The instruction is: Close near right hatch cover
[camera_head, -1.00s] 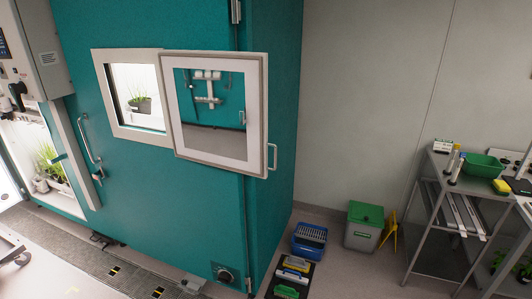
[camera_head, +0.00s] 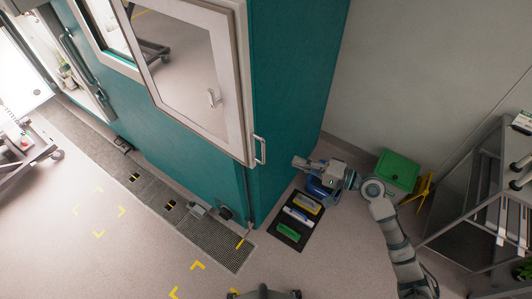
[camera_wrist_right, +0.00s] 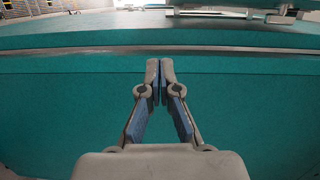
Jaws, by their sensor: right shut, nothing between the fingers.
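The near right hatch cover (camera_head: 235,75) is a pale-framed panel with a reflective pane. In the head view it stands open to the right of the chamber's window opening (camera_head: 105,25), part of which shows bright at top left. My left gripper is not in view.
A green-lidded bin (camera_head: 398,170) and a yellow sign (camera_head: 420,190) stand at the wall. A metal rack (camera_head: 460,205) is at right. The floor at lower left is mostly clear.

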